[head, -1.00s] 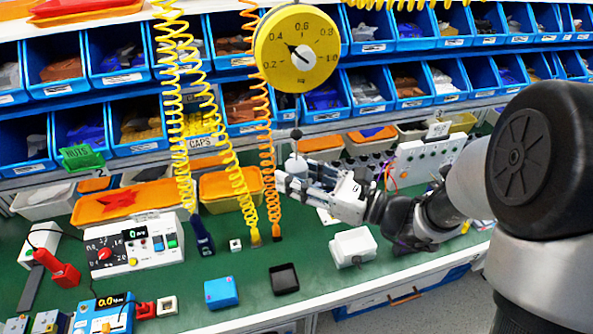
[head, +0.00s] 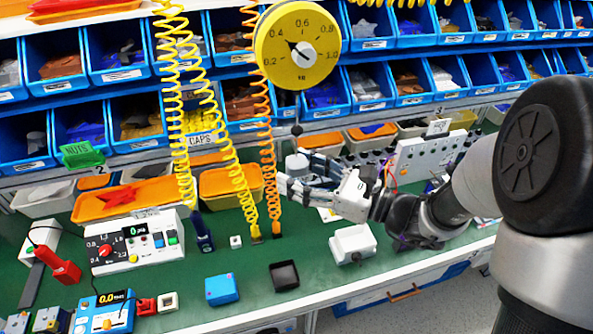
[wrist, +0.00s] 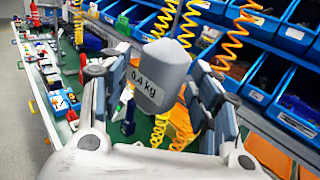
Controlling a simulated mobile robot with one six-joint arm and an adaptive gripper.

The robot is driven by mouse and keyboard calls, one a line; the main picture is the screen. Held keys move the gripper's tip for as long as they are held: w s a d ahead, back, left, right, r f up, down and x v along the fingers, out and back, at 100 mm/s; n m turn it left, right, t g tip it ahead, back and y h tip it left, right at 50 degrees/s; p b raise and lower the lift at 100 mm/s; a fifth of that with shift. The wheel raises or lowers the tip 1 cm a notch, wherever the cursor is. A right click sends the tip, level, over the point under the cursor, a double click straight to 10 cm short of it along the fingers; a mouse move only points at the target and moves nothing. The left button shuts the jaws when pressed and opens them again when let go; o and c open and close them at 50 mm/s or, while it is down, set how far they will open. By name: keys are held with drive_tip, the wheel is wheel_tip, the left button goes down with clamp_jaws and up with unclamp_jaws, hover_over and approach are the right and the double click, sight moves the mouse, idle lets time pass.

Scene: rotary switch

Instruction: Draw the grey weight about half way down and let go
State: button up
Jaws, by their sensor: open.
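The scale's needle points near 0.4. My gripper (head: 302,178) is open, its fingers spread on both sides of the weight's lower part. In the wrist view the open gripper (wrist: 148,105) shows gaps between the weight and both fingers. The weight's far side is hidden.
Yellow coiled cords (head: 215,130) and an orange coil (head: 263,120) hang close left of the weight. Blue bins (head: 370,90) line the back. A white panel (head: 425,155) stands right, and a white box (head: 353,243) sits on the green bench below my gripper.

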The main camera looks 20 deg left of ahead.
drive_tip(key=v, duration=1.1)
drive_tip(key=shift+s+d, duration=0.1)
drive_tip(key=s+d+f+n+g+h+b, duration=0.1)
drive_tip(key=s+f+n+g+h+b, duration=0.15)
drive_tip(key=s+n+h, duration=0.4)
drive_tip(key=s+d+f+n+g+h+b, duration=0.2)
drive_tip(key=s+f+n+g+h, duration=0.15)
drive_tip(key=s+n, duration=0.55)
drive_tip(key=s+d+n+t+h+b, duration=0.2)
drive_tip(key=d+n+t+h, duration=0.3)
drive_tip(key=d, duration=0.7)
drive_tip(key=t+h, duration=0.1)
drive_tip(key=h, duration=0.1)
drive_tip(key=shift+t+h, duration=0.3)
drive_tip(key=shift+t, duration=0.1)
drive_tip(key=shift+d, duration=0.1)
drive_tip(key=shift+c, duration=0.6)
